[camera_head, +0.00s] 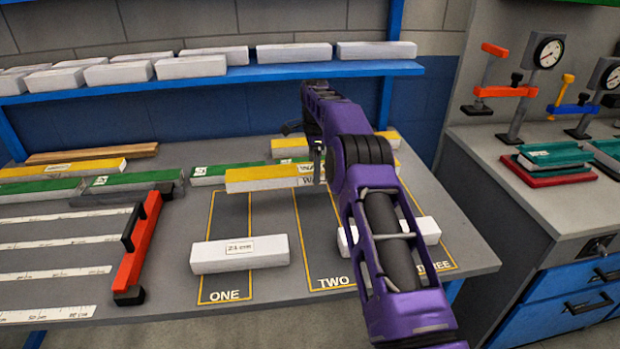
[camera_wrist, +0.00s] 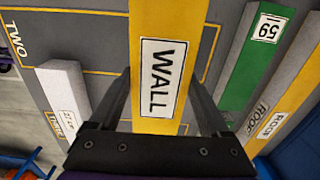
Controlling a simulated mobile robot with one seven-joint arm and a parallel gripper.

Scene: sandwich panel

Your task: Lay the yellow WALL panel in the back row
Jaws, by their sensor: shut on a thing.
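The yellow WALL panel (camera_head: 262,179) is a long bar with a yellow top and pale sides. My gripper (camera_head: 318,172) is shut on it near its right part in the head view. The panel appears held above the grey table, over the marked areas ONE and TWO. In the wrist view the label WALL (camera_wrist: 161,78) shows between my fingers. A green panel (camera_wrist: 252,75) and a yellow ROOF panel (camera_wrist: 290,105) lie beside it, apart from it. In the head view the back row shows a green panel (camera_head: 207,174) and a yellow panel (camera_head: 290,146), partly hidden.
A white block marked 23 cm (camera_head: 240,255) lies across area ONE; another white block (camera_head: 425,230) is partly behind my arm near THREE. A blue shelf (camera_head: 270,72) with white blocks runs along the back. Clamps stand on the right bench.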

